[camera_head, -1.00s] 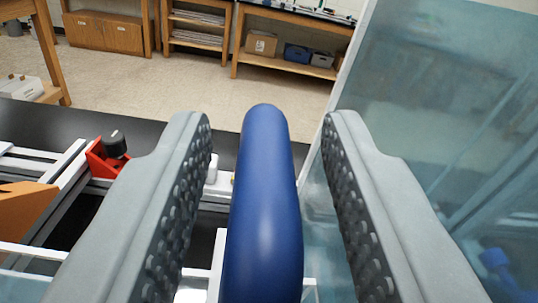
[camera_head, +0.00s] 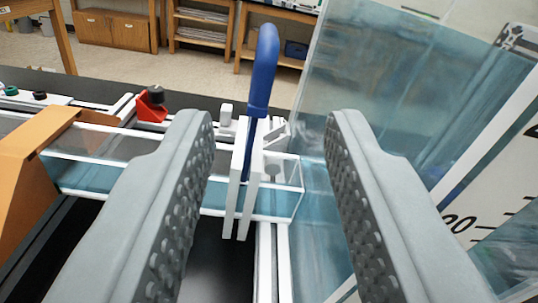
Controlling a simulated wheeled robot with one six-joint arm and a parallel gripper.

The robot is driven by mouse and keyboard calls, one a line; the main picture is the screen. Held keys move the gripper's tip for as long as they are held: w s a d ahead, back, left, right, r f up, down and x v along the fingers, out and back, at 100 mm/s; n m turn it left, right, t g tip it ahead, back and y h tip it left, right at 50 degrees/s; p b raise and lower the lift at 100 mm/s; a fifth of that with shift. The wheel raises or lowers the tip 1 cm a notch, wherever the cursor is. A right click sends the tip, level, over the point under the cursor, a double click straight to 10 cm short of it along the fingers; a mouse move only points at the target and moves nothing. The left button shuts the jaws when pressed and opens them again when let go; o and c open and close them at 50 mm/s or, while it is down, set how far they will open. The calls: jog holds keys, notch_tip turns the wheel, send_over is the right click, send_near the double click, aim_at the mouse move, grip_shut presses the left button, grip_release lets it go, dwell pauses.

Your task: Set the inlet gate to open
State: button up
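The inlet gate is a blue plate (camera_head: 247,158) held upright between white guide rails (camera_head: 234,195), with a curved blue handle (camera_head: 264,65) on top. It stands at the end of a clear channel (camera_head: 125,165) beside a large clear tank (camera_head: 395,95). My gripper (camera_head: 272,122) is open and empty, its two grey ridged fingers spread to the left and right of the gate in the picture. The handle rises between and beyond the fingertips, and neither finger appears to touch it. The lower part of the gate is partly hidden by the rails.
An orange block (camera_head: 40,145) sits over the channel at the left. A red clamp with a black knob (camera_head: 152,104) is behind it. The tank wall stands close to the right finger. Wooden shelves (camera_head: 203,25) are far back across open floor.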

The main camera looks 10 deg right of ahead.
jog(key=shift+s, duration=1.1)
jog(key=s+f+m, duration=0.1)
jog(key=s+f, duration=0.1)
jog(key=s, duration=1.5)
jog(key=s+f+m, duration=0.1)
jog(key=s+f, duration=0.1)
jog(key=s, duration=1.5)
jog(key=shift+s+f+g, duration=0.3)
jog(key=shift+f, duration=0.1)
